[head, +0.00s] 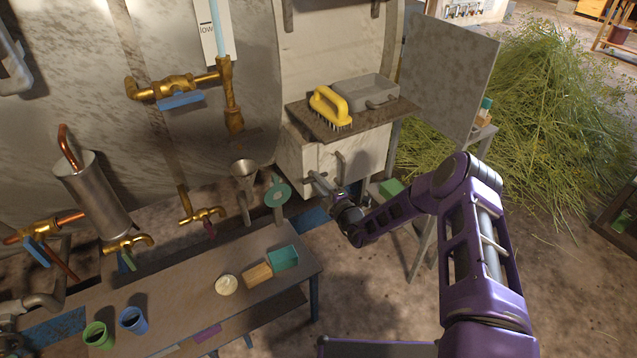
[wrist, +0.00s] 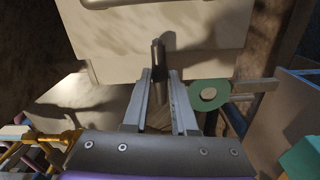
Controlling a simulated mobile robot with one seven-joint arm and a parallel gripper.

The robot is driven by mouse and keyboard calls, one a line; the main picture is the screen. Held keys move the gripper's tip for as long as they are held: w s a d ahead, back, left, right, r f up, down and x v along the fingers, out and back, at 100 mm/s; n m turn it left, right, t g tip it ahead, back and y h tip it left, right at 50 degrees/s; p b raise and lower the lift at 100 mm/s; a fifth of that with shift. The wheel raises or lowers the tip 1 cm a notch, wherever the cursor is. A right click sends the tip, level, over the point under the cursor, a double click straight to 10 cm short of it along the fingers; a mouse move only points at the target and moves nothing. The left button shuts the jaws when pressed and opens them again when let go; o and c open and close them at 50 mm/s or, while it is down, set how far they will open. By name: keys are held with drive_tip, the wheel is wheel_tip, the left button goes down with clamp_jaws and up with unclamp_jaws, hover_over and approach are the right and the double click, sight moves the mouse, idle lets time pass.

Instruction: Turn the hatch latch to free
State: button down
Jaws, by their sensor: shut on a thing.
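The pale hatch box (head: 306,152) is below the shelf on the big still, with an upright bar handle (head: 341,162) on its face. In the wrist view the pale hatch face (wrist: 190,30) fills the top. A short dark grey latch handle (wrist: 157,48) sticks out from its lower edge. My gripper (head: 313,176) is at the front of the hatch box in the head view. In the wrist view my gripper (wrist: 160,76) is shut on the latch handle, with a fingertip on either side. The latch's pivot cannot be made out, and in the head view my fingers mostly cover it.
A yellow brush (head: 330,105) and a grey case (head: 365,92) lie on the shelf above. A green disc (head: 278,193) on a bar is close left of my gripper. The bench (head: 180,300) with cups stands in front left. A grey panel (head: 450,75) is at right.

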drive_tip(key=shift+n, duration=0.7)
drive_tip(key=shift+n+p, duration=1.3)
drive_tip(key=shift+n, duration=6.8)
drive_tip(key=c, duration=0.7)
unclamp_jaws()
